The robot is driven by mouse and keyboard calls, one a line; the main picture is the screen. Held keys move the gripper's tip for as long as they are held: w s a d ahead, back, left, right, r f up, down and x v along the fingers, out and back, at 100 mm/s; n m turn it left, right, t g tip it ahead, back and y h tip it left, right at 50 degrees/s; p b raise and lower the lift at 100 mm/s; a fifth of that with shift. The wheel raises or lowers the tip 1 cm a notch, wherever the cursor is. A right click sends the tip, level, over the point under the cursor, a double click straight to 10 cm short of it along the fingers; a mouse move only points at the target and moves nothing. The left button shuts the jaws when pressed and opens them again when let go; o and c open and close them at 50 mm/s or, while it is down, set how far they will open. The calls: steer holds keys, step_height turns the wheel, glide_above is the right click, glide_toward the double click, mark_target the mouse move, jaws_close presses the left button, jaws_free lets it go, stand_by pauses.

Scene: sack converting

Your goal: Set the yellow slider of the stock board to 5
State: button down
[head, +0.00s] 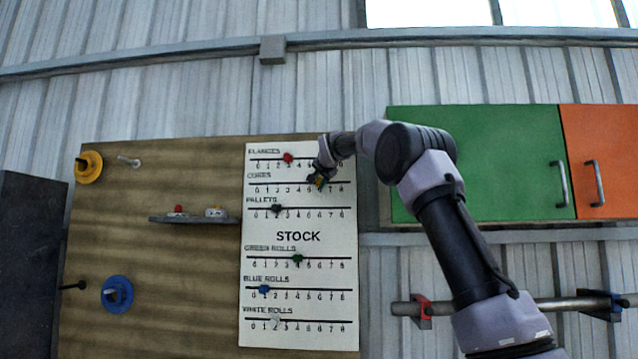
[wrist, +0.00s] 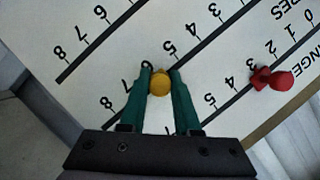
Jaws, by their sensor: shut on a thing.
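The white stock board (head: 300,222) hangs on the brown panel. Its second row, labelled CORES, carries the yellow slider (head: 318,181). The yellow knob (wrist: 160,82) shows in the wrist view on its track line, by about the 6 mark, with the 5 mark up and to the right. My gripper (head: 319,180) is at this knob in the head view. In the wrist view my green fingers (wrist: 161,80) stand on either side of the knob, shut on it. The track just under the fingers is hidden.
The red slider (head: 288,158) sits near 3 on the row above; the black slider (head: 276,208) is on the row below. Green (head: 297,259), blue (head: 264,289) and white (head: 275,319) sliders are lower. A green cabinet (head: 480,165) stands right of the board.

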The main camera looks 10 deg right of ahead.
steer(key=a, duration=0.2)
steer(key=w+a, duration=0.1)
steer(key=a, duration=0.1)
stand_by(0.3)
steer(key=c, duration=0.6)
jaws_free()
glide_toward(306, 186)
steer(key=v, duration=0.5)
